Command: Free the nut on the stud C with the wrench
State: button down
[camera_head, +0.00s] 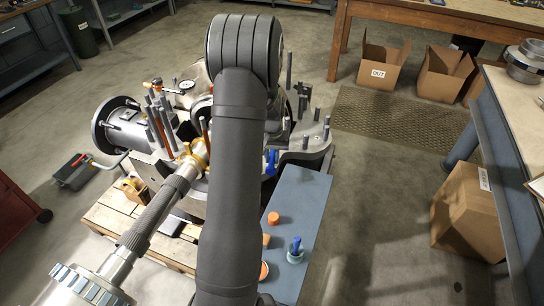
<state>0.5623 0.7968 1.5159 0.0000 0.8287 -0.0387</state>
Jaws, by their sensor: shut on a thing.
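The grey split casing (307,150) stands in the middle of the camera_head view, with many upright studs around its flange. My own dark arm crosses in front of it and covers its centre. My gripper is hidden behind the arm, so what it holds does not show. I cannot make out the wrench, and no label tells which stud is C. The nut on it cannot be made out either. A small blue part (271,162) shows just right of my arm, by the casing; I cannot tell what it is.
A blue-grey bench (308,205) in front of the casing bears an orange cap (273,218) and a small pot (295,250) with a blue item. A ribbed shaft (155,215) runs from lower left to the casing. Cardboard boxes (380,68) stand at upper right.

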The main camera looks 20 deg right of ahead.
jog(key=shift+f, duration=0.15)
jog(key=shift+f, duration=1.1)
jog(key=shift+s+d+n, duration=0.25)
jog(key=shift+d+n, duration=0.55)
jog(key=shift+n, duration=0.1)
jog(key=shift+s+d+n, duration=0.2)
jog(key=shift+d+n, duration=0.65)
jog(key=shift+n, duration=0.05)
jog(key=shift+s+d+n, duration=0.25)
jog(key=shift+d+n, duration=0.55)
jog(key=shift+n, duration=0.1)
jog(key=shift+a+m, duration=0.3)
jog(key=shift+r, duration=0.1)
